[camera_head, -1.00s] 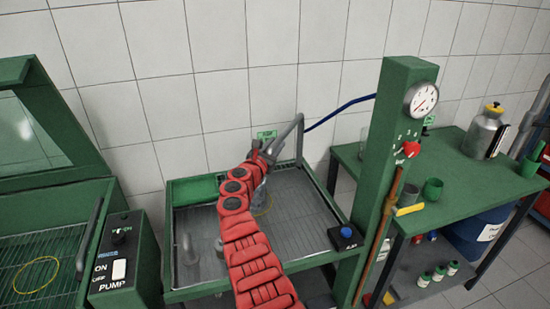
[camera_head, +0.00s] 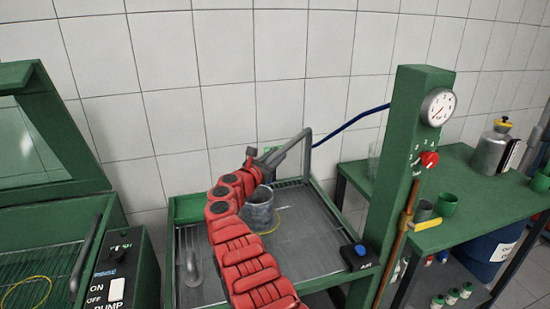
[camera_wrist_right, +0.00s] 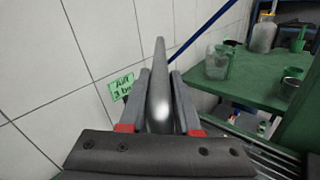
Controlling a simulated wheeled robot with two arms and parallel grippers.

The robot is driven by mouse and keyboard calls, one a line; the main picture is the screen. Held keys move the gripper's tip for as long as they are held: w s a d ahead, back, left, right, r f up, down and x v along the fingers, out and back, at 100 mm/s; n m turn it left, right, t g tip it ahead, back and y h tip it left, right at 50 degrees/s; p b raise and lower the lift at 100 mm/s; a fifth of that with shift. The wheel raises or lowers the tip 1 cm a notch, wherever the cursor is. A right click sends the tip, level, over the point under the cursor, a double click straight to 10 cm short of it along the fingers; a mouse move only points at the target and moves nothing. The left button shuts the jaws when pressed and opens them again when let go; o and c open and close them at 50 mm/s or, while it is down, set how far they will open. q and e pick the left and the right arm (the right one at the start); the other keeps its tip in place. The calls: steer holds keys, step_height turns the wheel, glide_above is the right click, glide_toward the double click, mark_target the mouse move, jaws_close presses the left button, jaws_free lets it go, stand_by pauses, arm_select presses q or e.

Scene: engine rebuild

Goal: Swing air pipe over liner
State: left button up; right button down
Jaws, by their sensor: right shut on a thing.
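The grey air pipe (camera_head: 296,143) rises at the tray's back right corner and bends over toward the left. My right gripper (camera_head: 262,160) is shut on the pipe's free end. The right wrist view shows the pipe (camera_wrist_right: 160,90) between the two fingers (camera_wrist_right: 160,105). The liner (camera_head: 259,210), a grey open cylinder, stands on the tray (camera_head: 325,235) below and close to the held end. My red arm partly covers its left side. I cannot tell whether the pipe's end is exactly above the liner's opening. My left gripper is not in view.
A green post (camera_head: 405,180) with a gauge (camera_head: 438,107) and red knob stands right of the tray. A blue hose (camera_head: 350,122) runs from it to the pipe. A blue button box (camera_head: 356,256) sits at the tray's front right. A pump switch box (camera_head: 115,275) stands left.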

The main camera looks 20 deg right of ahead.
steer(key=c, duration=0.7)
jaws_free()
steer(key=shift+d+f, duration=0.1)
steer(key=shift+d, duration=0.05)
steer(key=shift+o, duration=0.2)
steer(key=shift+s+a, duration=0.4)
steer(key=shift+a, duration=0.25)
steer(key=v, duration=1.6)
steer(key=shift+p, duration=0.4)
steer(key=shift+d, duration=0.1)
